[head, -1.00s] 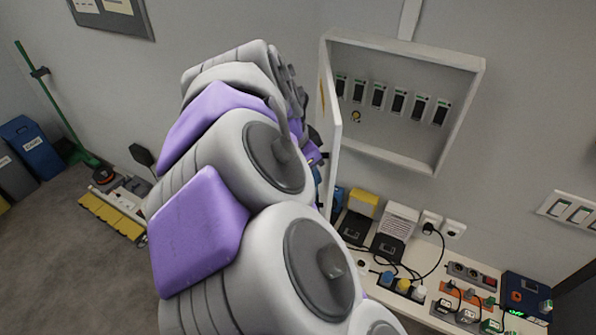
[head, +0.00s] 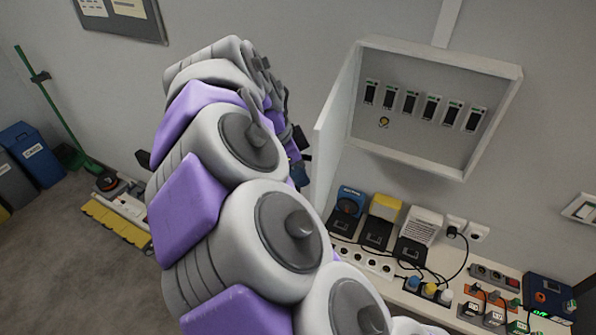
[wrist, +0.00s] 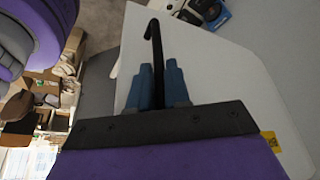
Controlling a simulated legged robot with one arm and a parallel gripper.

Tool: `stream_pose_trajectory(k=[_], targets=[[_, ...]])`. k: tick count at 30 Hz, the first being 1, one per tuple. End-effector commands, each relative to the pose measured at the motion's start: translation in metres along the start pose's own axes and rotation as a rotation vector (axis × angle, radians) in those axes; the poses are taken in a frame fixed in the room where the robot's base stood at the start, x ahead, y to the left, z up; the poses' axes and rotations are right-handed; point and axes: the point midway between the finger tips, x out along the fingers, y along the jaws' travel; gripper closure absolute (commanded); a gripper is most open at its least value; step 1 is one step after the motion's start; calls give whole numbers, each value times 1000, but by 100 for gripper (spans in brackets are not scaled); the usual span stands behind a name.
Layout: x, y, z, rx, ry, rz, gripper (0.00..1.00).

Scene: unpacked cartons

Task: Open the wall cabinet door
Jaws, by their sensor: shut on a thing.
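The wall cabinet (head: 425,164) is a white box on the wall, with its inside in plain view. Its white door (head: 336,125) hangs at the cabinet's left side and stands wide open, out from the wall. In the wrist view the door's white face (wrist: 215,75) fills much of the right side. A black bent handle (wrist: 154,40) stands there between the blue fingers of my gripper (wrist: 158,75), which is shut on it. In the head view my arm hides most of the gripper and the handle.
Inside the cabinet are several black switches (head: 411,102) and a small yellow-ringed part (head: 384,122). Below stands a white bench (head: 395,290) with chargers, sockets and cables. Blue bin (head: 32,155) and yellow-edged floor gear (head: 115,222) are at left; open floor lies between.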

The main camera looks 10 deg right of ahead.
Motion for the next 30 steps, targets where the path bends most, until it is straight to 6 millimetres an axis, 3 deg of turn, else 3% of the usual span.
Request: stream_pose_trajectory(k=[2,3,4,16,30], targets=[[-1,0,0,-1,4,-2,100],[0,0,0,-1,4,-2,80],[0,0,0,-1,4,-2,77],[-8,0,0,-2,2,-3,77],[-75,-2,3,-3,3,-2,77]])
